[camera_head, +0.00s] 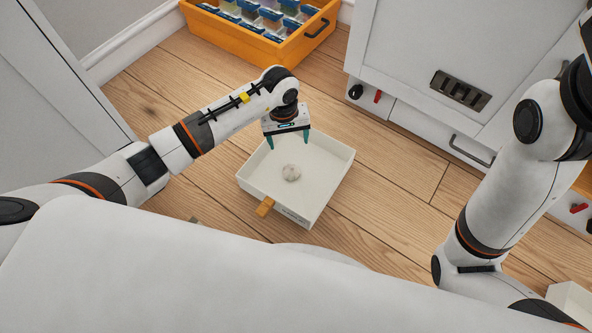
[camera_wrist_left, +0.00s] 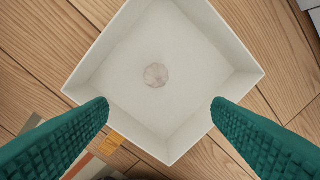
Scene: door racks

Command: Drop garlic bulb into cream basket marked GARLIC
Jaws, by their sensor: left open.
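A pale garlic bulb (camera_head: 291,173) lies on the floor of a cream, square, open-topped basket (camera_head: 330,191). In the left wrist view the bulb (camera_wrist_left: 156,75) sits near the middle of the basket (camera_wrist_left: 205,127), apart from its walls. The basket has an orange-tan tab on its near side, and small lettering there is too small to read. My left gripper (camera_head: 288,143) is open and empty above the basket's far left part. Its two green fingers (camera_wrist_left: 160,115) are spread wide in the left wrist view, with nothing between them. My right gripper is out of view.
An orange drawer (camera_head: 268,45) with several small packets stands at the back. White cabinets (camera_head: 420,60) with a dark handle are at right, and a grey-white panel (camera_head: 50,85) is at left. Wooden floor (camera_head: 400,190) is clear around the basket's right side.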

